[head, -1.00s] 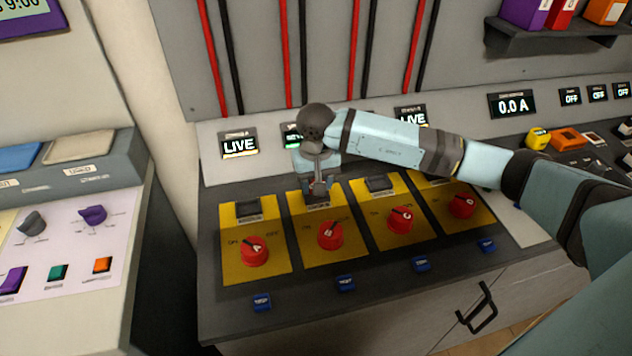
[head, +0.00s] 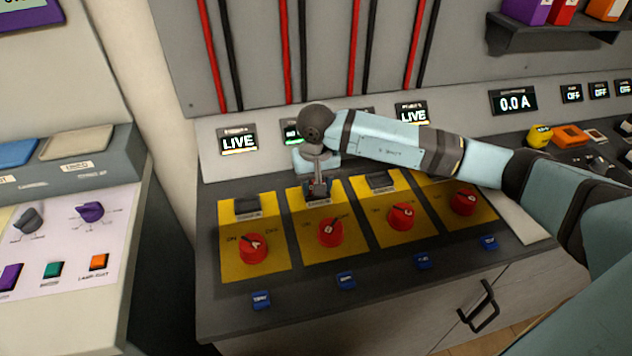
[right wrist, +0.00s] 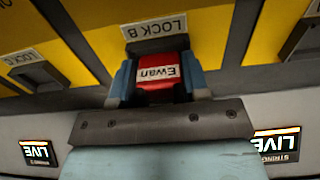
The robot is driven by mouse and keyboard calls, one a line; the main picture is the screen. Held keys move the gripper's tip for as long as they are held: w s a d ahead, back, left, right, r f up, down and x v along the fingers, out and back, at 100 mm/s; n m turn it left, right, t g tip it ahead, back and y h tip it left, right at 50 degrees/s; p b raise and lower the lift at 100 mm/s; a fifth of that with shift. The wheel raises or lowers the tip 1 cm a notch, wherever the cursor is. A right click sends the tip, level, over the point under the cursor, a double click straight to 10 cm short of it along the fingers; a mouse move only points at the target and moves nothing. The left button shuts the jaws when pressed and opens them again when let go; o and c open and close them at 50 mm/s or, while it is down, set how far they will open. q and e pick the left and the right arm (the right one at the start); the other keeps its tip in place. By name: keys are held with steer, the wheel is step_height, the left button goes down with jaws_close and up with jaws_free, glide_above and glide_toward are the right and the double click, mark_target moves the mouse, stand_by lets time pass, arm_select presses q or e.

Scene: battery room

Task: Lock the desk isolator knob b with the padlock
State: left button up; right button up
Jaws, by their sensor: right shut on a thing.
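The desk isolator knob B (head: 331,232) is a red round knob on the second yellow plate from the left. My right gripper (head: 318,188) points down over the back of that plate, at the lock position behind the knob. It is shut on a red padlock with a white "Ewan" label (right wrist: 158,73), which sits between the blue fingers in the right wrist view. The padlock is right up against the "LOCK B" label (right wrist: 154,27). The shackle is hidden, so I cannot tell whether it is through the lock point. My left gripper is not in view.
Knob A (head: 253,248) is left of B; two more red knobs (head: 402,216) are to its right, each with a dark lock block behind. Blue tags line the front edge. My right arm covers part of the display row. A drawer handle (head: 479,307) juts out below right.

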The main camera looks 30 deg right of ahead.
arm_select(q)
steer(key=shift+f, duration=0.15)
arm_select(e)
steer(key=o, duration=0.7)
steer(key=shift+f, duration=0.1)
steer(key=shift+r+p, duration=1.1)
steer(key=shift+r, duration=1.4)
steer(key=shift+r+p, duration=0.5)
steer(key=shift+r, duration=0.85)
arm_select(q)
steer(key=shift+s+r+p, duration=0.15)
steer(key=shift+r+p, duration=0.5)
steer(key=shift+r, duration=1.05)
arm_select(e)
steer(key=shift+r, duration=1.7)
